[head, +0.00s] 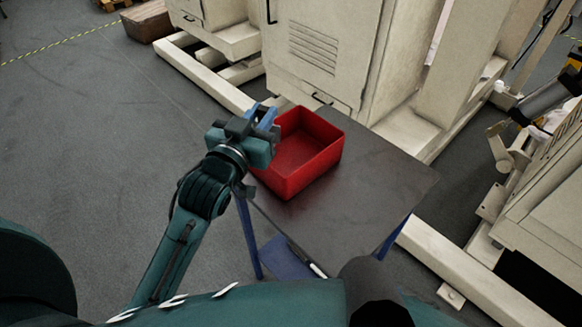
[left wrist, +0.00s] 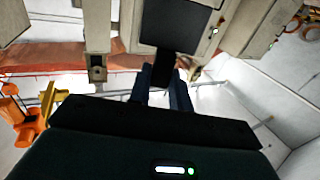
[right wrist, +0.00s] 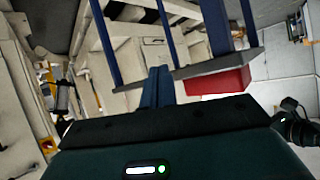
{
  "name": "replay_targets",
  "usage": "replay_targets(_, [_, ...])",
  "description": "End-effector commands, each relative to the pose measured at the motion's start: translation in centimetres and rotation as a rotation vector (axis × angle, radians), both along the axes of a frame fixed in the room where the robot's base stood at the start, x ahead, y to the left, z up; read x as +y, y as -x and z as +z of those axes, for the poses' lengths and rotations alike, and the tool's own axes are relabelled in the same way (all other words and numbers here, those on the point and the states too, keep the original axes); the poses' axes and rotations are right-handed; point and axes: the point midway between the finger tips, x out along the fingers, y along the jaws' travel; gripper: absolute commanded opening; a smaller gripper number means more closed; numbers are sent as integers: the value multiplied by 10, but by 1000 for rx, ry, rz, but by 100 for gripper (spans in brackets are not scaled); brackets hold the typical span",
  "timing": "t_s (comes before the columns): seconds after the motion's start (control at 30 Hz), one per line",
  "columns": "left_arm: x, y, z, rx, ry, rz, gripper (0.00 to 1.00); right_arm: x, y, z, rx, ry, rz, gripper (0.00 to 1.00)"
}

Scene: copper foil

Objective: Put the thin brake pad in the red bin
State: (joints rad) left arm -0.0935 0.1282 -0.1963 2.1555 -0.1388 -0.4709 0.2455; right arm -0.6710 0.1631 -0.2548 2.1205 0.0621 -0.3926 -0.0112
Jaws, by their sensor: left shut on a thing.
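The red bin (head: 321,163) is open at the top and stands on the dark table. Its inside looks empty in the head view. My left gripper (head: 268,116) is at the bin's back left corner, overlapping its rim in the picture; its height above the rim is hard to tell. In the left wrist view its blue fingers are shut on a narrow dark thing, seemingly the thin brake pad (left wrist: 163,70). The pad is hardly visible in the head view. My right gripper (right wrist: 160,86) shows two blue fingers together with nothing between them. The bin also shows in the right wrist view (right wrist: 215,82).
The dark table (head: 370,190) has blue legs and bare top to the right of the bin. A large beige cabinet (head: 320,50) stands close behind it. A dark rectangular panel (left wrist: 175,25) shows beyond the left fingers. Grey floor (head: 90,120) lies open at left.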

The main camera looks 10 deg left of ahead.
Motion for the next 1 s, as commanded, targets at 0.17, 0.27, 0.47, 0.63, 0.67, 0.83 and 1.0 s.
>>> replay_targets(0.17, [-7, -19, -2, 2, -15, -43, 0, 2, 1, -5, -11, -12, 10, 0])
replay_targets(0.27, [-8, -21, -18, 8, -17, -48, 0, 3, 2, -6, -12, -17, 12, 0])
replay_targets(0.47, [-8, -20, -51, 6, -15, -47, 0, 3, 1, -6, -19, -26, 12, 0])
replay_targets(0.63, [-8, -20, -68, 6, -15, -47, 0, 4, 0, -7, -19, -30, 11, 0])
replay_targets(0.67, [-8, -20, -72, 7, -15, -47, 0, 4, 0, -8, -20, -31, 11, 0])
replay_targets(0.83, [-8, -20, -93, 5, -16, -46, 0, 4, 0, -11, -17, -38, 8, 0])
replay_targets(1.0, [-8, -20, -95, 2, -16, -47, 0, 5, 0, -10, -18, -46, 2, 0])
